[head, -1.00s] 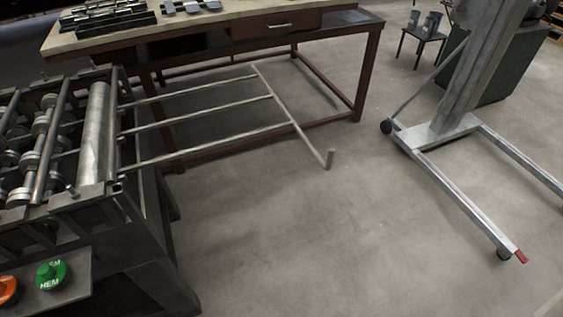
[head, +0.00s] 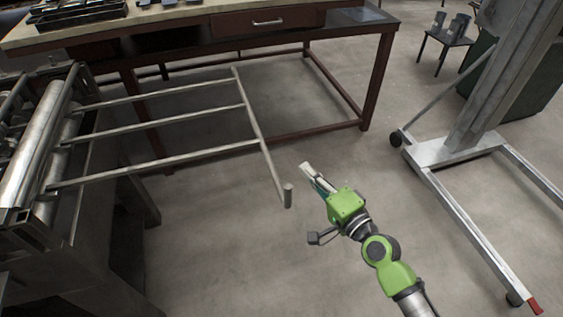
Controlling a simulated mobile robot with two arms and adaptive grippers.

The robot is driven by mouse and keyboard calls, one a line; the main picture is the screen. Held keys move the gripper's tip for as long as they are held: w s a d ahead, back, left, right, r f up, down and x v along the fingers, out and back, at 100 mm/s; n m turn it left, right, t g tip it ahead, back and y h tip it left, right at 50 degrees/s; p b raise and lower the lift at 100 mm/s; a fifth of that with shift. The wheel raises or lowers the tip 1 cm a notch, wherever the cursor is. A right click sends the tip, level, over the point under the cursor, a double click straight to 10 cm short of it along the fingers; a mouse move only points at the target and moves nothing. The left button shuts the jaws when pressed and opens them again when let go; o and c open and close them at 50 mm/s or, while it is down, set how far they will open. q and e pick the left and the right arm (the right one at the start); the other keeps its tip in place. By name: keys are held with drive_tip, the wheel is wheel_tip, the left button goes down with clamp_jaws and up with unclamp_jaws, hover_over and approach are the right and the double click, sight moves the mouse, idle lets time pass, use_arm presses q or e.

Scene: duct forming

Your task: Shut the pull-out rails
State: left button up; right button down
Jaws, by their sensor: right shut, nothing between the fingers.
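The pull-out rails (head: 150,121) are several thin metal bars that stick out to the right from the roll-forming machine (head: 32,160). A cross bar (head: 257,130) joins their outer ends. The rails are extended over the open floor. My right gripper (head: 306,169), on a green arm, is shut and empty. It is just right of the handle in the picture, with a gap between them. My left gripper is not in view.
A workbench with a drawer (head: 268,22) stands behind the rails, its red-brown leg (head: 376,80) to the right. A metal lift with long floor legs (head: 480,220) stands at the right. The floor (head: 220,260) in front of the rails is clear.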

drive_tip(key=w+a+f+p, duration=0.1)
drive_tip(key=w+a, duration=0.3)
drive_tip(key=a, duration=0.2)
drive_tip(key=shift+a+f, duration=0.15)
drive_tip(key=shift+a, duration=0.2)
drive_tip(key=shift+w, duration=0.1)
